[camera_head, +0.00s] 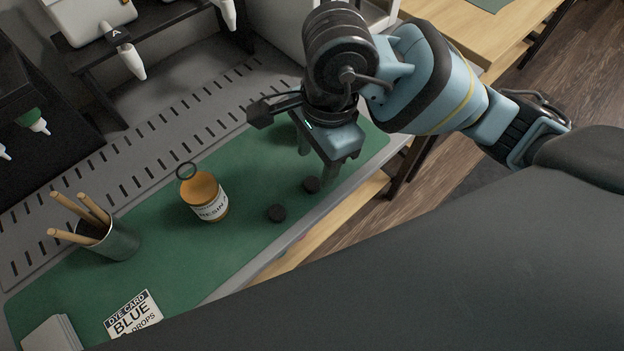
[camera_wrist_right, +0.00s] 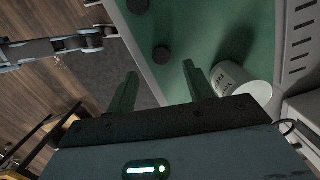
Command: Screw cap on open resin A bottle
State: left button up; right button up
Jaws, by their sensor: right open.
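The amber resin bottle (camera_head: 205,196) stands upright and uncapped on the green mat, its open neck ring facing up; the label reads RESIN, and the letter is unclear. Two black round caps lie on the mat to its right, a nearer cap (camera_head: 277,213) and a farther-right cap (camera_head: 311,184). Both also show in the right wrist view, one cap (camera_wrist_right: 161,54) and another cap (camera_wrist_right: 138,5) at the top edge. My right gripper (camera_head: 316,170) is open and empty, above the mat close to the farther-right cap.
A cup with wooden sticks (camera_head: 118,240) and a BLUE dye card (camera_head: 133,315) are on the mat (camera_head: 240,250). White dispensers (camera_head: 90,20) stand behind. The mat between bottle and caps is clear.

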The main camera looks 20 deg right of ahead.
aim_at(312, 183)
jog(key=shift+f, duration=0.3)
jog(key=shift+a+f, duration=0.15)
jog(key=shift+f, duration=1.2)
jog(key=shift+a+f, duration=0.1)
jog(key=shift+f, duration=1.2)
jog(key=c, duration=1)
